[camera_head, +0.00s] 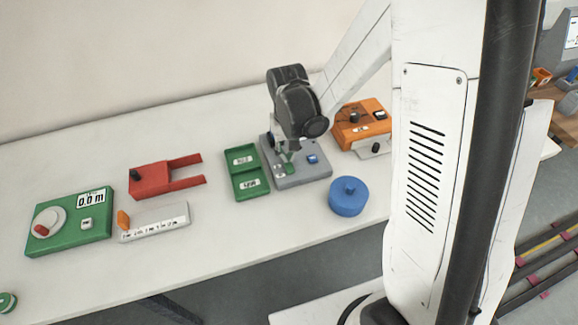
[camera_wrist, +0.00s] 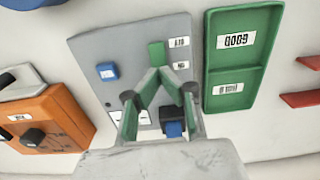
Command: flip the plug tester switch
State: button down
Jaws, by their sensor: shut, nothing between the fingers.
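The grey device, seemingly the plug tester, stands on the table in the head view (camera_head: 312,178) and fills the upper middle of the wrist view (camera_wrist: 96,45). It has a blue button (camera_wrist: 106,71), a green block like a switch (camera_wrist: 157,52), white labels, and a black-and-blue part (camera_wrist: 173,130) partly behind my fingers. My gripper (camera_wrist: 170,73) is shut and empty, with its green fingertips over the grey face close to the green block. I cannot tell whether they touch. In the head view my gripper (camera_head: 287,155) is above the grey device, partly hidden by my wrist.
A green two-compartment tray (camera_wrist: 208,60) stands beside the grey device. An orange device (camera_head: 350,132) with a black knob is on its other side. A round blue container (camera_head: 348,197) stands in front. A red forked piece (camera_head: 150,178) and a green meter (camera_head: 75,238) lie farther left.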

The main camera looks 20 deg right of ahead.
jog(key=shift+f+b, duration=0.9)
jog(key=shift+f, duration=0.05)
dwell(0.5)
jog(key=shift+r, duration=0.15)
jog(key=shift+r+p, duration=2)
jog(key=shift+r, duration=1.4)
jog(key=shift+s+r, duration=0.1)
jog(key=shift+r, duration=0.15)
jog(key=s+d+r+t+b, duration=0.1)
jog(key=s+r+t+b, duration=0.2)
jog(key=s+r, duration=0.3)
jog(key=s+d+r+t+b, duration=0.2)
jog(key=s+r+t, duration=0.2)
jog(key=s, duration=0.6)
notch_tip(320, 180, up, 2)
jog(key=shift+d+r+b, duration=0.25)
jog(key=shift+b, duration=0.15)
